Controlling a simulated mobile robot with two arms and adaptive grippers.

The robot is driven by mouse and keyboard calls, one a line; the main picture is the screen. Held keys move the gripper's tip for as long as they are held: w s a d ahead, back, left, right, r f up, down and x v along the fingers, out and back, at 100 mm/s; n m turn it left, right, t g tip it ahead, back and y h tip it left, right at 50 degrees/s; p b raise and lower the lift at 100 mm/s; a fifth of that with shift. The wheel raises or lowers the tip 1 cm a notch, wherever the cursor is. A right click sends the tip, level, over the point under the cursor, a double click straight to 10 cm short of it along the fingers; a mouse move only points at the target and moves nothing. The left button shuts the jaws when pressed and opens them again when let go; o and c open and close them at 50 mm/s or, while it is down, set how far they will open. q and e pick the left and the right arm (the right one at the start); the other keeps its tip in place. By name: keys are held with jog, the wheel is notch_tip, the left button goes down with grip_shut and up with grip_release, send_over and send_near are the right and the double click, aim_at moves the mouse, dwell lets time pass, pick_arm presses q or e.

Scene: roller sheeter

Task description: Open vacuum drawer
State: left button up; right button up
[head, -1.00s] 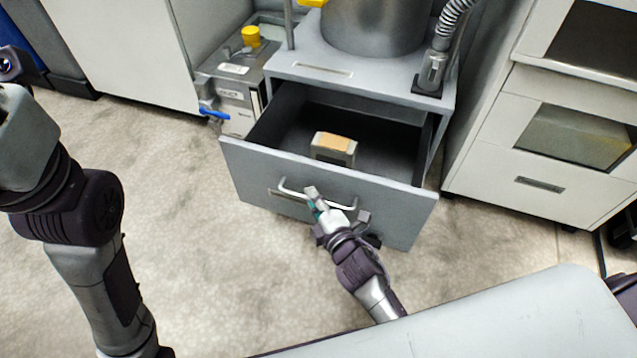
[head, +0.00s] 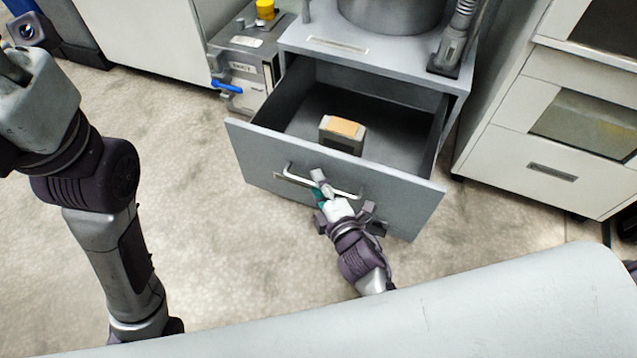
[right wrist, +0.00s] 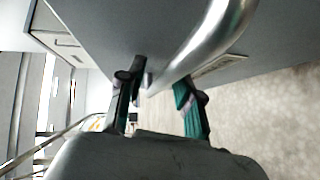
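The vacuum drawer (head: 290,165) is a grey drawer standing well out of its cabinet in the head view. Its inside shows. A silver bar handle (head: 345,192) crosses its front and also shows in the right wrist view (right wrist: 205,45).
A small box with a tan top (head: 342,135) stands inside the drawer. The grey cabinet (head: 345,48) carries a metal cylinder and a hose. A pump-like unit with a blue lever (head: 228,87) is at left, a white cabinet (head: 525,160) at right. Floor before the drawer is clear.

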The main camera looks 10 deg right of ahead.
jog(key=v, duration=1.2)
dwell(0.5)
